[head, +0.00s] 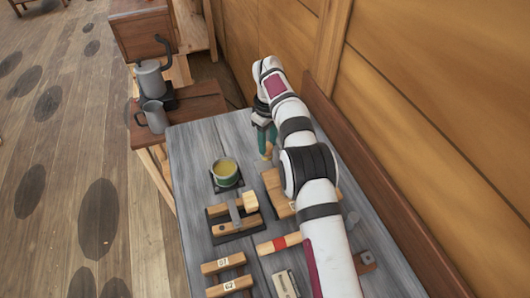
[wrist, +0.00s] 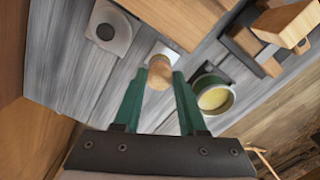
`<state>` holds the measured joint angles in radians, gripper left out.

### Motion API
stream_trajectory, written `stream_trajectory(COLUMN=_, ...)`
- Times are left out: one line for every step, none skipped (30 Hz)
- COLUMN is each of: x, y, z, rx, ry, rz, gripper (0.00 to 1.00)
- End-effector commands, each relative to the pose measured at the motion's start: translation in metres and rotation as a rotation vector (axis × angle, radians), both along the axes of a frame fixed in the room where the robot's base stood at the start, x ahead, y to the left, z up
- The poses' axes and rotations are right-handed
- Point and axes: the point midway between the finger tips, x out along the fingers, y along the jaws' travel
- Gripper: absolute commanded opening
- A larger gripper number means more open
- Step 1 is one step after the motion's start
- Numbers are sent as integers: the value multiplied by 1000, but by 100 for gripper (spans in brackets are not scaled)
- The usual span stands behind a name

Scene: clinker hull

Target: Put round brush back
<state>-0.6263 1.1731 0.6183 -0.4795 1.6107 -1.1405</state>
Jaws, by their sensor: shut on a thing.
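My gripper (head: 265,141) is over the far end of the grey bench, its green fingers pointing down. In the wrist view the fingertips (wrist: 159,82) are shut on a round, light wooden piece, which I take to be the round brush (wrist: 158,71). In the head view a small bit of the brush (head: 267,153) shows below the fingers. Its bristles are not visible, and I cannot tell whether it touches the bench. A pale square (wrist: 172,54) lies just beyond it. A grey square block with a round recess (wrist: 110,26) sits at upper left in the wrist view.
A green tin with yellow contents (head: 225,171) stands close by on a dark square. A wooden block holder (head: 235,220) and other wooden pieces (head: 279,243) lie nearer. A wooden wall (head: 300,45) borders the bench's right side. My arm hides part of the bench.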

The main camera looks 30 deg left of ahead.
Motion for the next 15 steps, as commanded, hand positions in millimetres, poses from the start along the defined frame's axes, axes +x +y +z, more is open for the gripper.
stream_trajectory(x=-1, y=6, z=-4, rx=0, ry=0, rz=0, gripper=0)
stream_trajectory(x=-1, y=8, z=-5, rx=1, ry=0, rz=0, gripper=0)
stream_trajectory(x=-2, y=10, z=-10, rx=0, ry=2, rz=-1, gripper=0)
stream_trajectory(x=-2, y=11, z=-16, rx=-1, ry=2, rz=-1, gripper=0)
stream_trajectory(x=-2, y=11, z=-22, rx=-2, ry=4, rz=-2, gripper=0)
stream_trajectory(x=-2, y=10, z=-31, rx=-1, ry=2, rz=-2, gripper=0)
stream_trajectory(x=-2, y=10, z=-36, rx=-1, ry=2, rz=-2, gripper=0)
stream_trajectory(x=-2, y=10, z=-41, rx=0, ry=3, rz=-3, gripper=0)
stream_trajectory(x=-2, y=10, z=-44, rx=0, ry=1, rz=-3, gripper=0)
stream_trajectory(x=-2, y=10, z=-46, rx=0, ry=1, rz=-3, gripper=0)
stream_trajectory(x=-2, y=10, z=-47, rx=1, ry=1, rz=-3, gripper=0)
stream_trajectory(x=-2, y=10, z=-47, rx=1, ry=0, rz=-3, gripper=0)
stream_trajectory(x=-2, y=10, z=-46, rx=1, ry=0, rz=-3, gripper=0)
stream_trajectory(x=-2, y=10, z=-46, rx=1, ry=0, rz=-3, gripper=0)
stream_trajectory(x=-2, y=10, z=-46, rx=1, ry=0, rz=-3, gripper=0)
